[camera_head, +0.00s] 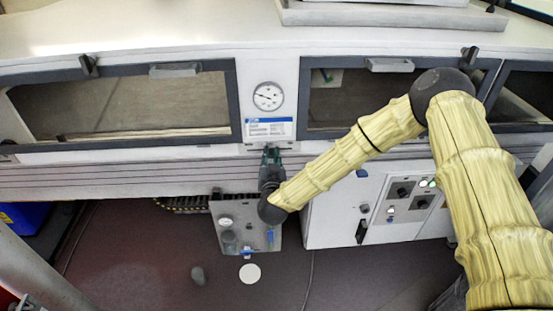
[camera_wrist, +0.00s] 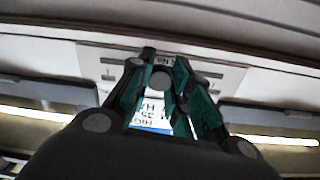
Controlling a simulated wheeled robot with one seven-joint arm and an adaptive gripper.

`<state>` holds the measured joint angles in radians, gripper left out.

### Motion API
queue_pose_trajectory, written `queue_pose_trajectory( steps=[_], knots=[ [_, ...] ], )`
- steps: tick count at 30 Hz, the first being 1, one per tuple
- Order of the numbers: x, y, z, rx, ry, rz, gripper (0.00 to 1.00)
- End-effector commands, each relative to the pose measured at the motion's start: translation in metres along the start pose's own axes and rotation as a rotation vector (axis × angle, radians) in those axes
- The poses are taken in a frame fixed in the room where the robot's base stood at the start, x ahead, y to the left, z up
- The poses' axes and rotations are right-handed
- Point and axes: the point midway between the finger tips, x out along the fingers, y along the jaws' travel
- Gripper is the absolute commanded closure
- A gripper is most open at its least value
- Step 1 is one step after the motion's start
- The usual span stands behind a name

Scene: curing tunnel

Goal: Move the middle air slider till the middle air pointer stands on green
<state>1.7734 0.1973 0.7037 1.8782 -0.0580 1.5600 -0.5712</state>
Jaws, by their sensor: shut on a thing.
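The middle air pointer is the dark needle on the round white gauge (camera_head: 268,96) between the two tunnel windows. It leans toward the left of the dial. I cannot make out a green zone at this size. Below the gauge is a white and blue label (camera_head: 270,127). My gripper (camera_head: 271,152) is just under that label at the panel's lower edge, shut on the middle air slider. In the wrist view, my gripper (camera_wrist: 163,72) has its dark green fingers around a grey rounded piece (camera_wrist: 160,81), apparently the slider's knob. A light slotted plate (camera_wrist: 228,77) lies behind it. The fingers hide most of the slider.
Left (camera_head: 120,105) and right (camera_head: 360,100) tunnel windows flank the gauge panel. Below stand a small grey panel with a gauge (camera_head: 227,232) and a white control cabinet (camera_head: 340,212). A white disc (camera_head: 250,273) lies on the dark floor. A blue bin (camera_head: 28,218) is at left.

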Motion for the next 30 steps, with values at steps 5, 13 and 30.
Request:
queue_pose_trajectory(
  steps=[5, 13, 30],
  knots=[
    [-0.001, -0.002, 0.000, 0.001, -0.001, -0.002, 1.00],
    [-0.001, 0.000, 0.000, 0.001, -0.001, -0.001, 0.57],
    [-0.039, -0.001, 0.000, 0.001, -0.003, -0.002, 0.57]
  ],
)
